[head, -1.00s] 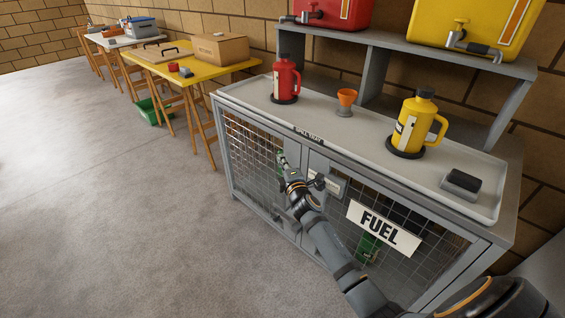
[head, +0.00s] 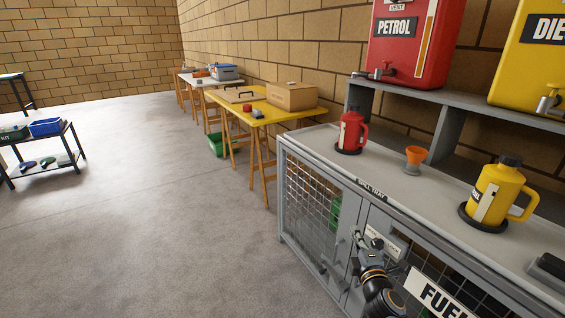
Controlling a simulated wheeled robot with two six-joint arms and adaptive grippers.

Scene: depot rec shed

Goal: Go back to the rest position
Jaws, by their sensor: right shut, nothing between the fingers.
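My right gripper (head: 363,242) is shut and empty. It is in front of the grey fuel cabinet (head: 283,190), near the middle of its front where the mesh doors meet. Whether it touches the cabinet I cannot tell. My right arm comes up from the bottom edge and hides part of the door front and latch area. My left gripper is not in view.
On the cabinet's spill tray stand a red jug (head: 351,131), an orange funnel (head: 416,157) and a yellow jug (head: 494,197). A yellow trestle table (head: 290,112) stands beyond it. A low black-framed shelf (head: 68,150) is at left. The floor between is clear.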

